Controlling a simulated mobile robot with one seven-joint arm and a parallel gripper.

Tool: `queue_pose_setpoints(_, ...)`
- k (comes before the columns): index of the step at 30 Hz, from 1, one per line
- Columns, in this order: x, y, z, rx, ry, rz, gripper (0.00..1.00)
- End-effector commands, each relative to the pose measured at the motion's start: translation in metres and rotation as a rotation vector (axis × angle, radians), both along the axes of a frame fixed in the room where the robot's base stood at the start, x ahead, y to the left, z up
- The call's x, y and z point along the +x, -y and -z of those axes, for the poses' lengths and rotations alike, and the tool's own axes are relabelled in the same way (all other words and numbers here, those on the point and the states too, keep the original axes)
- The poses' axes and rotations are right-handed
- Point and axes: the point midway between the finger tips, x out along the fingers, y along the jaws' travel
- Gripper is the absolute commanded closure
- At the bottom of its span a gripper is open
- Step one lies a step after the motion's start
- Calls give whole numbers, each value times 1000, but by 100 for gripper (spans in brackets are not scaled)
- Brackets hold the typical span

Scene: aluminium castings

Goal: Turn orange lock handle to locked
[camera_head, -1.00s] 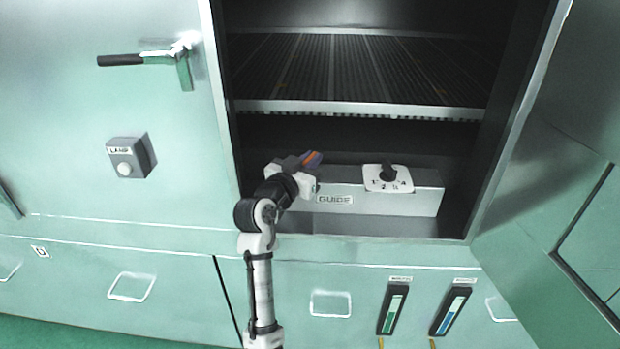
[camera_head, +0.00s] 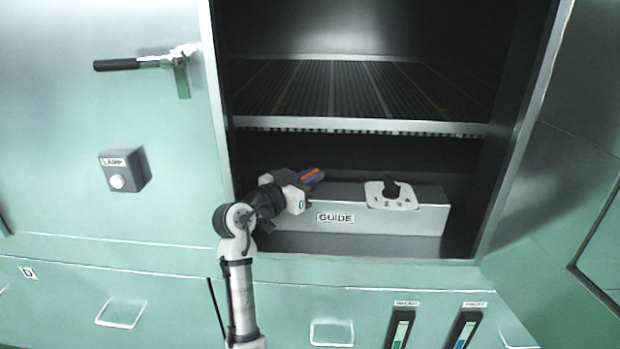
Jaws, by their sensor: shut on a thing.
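The orange lock handle (camera_head: 310,174) shows as a small orange strip with dark purple edges, at the left end of the grey box labelled GUIDE inside the open cabinet. My gripper (camera_head: 302,183) is at that handle, shut on it. The gripper body and wrist cover most of the handle's near side and its mount. I cannot read any locked or unlocked mark near it.
The GUIDE box (camera_head: 345,219) carries a black knob (camera_head: 391,189) on a white numbered plate, right of my gripper. A slatted shelf (camera_head: 350,125) crosses the cabinet above. A lamp box (camera_head: 124,170) and a black-gripped lever (camera_head: 130,64) are on the left panel.

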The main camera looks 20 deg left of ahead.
Motion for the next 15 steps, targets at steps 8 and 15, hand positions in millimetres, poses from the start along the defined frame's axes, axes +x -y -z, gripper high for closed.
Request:
queue_pose_setpoints(8, 0, 0, 0, 0, 0, 0, 67)
queue_pose_setpoints(15, 0, 0, -2, 1, 0, -1, 67)
